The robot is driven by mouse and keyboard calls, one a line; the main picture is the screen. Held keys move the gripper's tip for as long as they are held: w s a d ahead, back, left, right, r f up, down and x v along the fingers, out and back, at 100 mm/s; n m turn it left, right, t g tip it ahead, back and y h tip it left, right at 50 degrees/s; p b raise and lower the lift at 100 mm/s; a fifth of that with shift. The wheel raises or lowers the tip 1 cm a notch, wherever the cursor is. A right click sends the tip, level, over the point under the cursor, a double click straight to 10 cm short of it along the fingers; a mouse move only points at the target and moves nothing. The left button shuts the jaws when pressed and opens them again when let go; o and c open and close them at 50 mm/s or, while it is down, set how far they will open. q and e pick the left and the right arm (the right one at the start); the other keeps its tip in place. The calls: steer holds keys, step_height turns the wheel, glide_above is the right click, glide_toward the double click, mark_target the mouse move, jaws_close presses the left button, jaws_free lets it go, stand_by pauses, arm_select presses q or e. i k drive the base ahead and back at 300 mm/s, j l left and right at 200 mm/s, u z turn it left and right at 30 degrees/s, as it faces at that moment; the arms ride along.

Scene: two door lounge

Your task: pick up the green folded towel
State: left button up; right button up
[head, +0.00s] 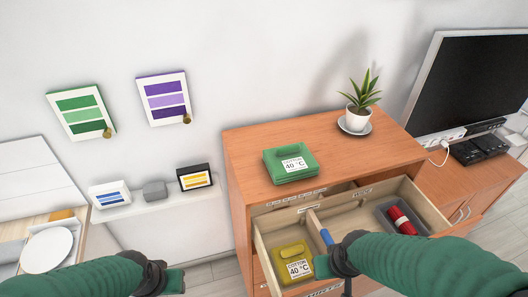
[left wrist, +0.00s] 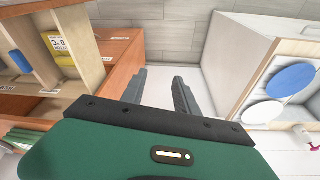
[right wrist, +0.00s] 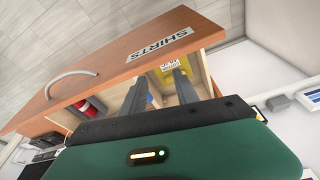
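The green folded towel (head: 290,162) lies flat on top of the wooden dresser (head: 237,150), with a white "COTTON 40 °C" label facing front.
The drawer, marked "SHIRTS" in the right wrist view, holds a yellow towel (head: 292,252), a blue item (head: 326,237) and a red roll (head: 401,219) in a grey tray. A potted plant (head: 361,98) stands at the dresser's back right. A television (head: 470,80) is further right.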

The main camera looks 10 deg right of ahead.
mark_target(286, 163)
steer(key=i+j+z, duration=0.2)
steer(key=i+j, duration=0.15)
steer(key=j, duration=0.25)
steer(key=i+j+z, duration=0.1)
steer(key=j, duration=0.2)
steer(key=i+j+z, duration=0.15)
steer(key=i+j, duration=0.05)
steer(key=j, duration=0.1)
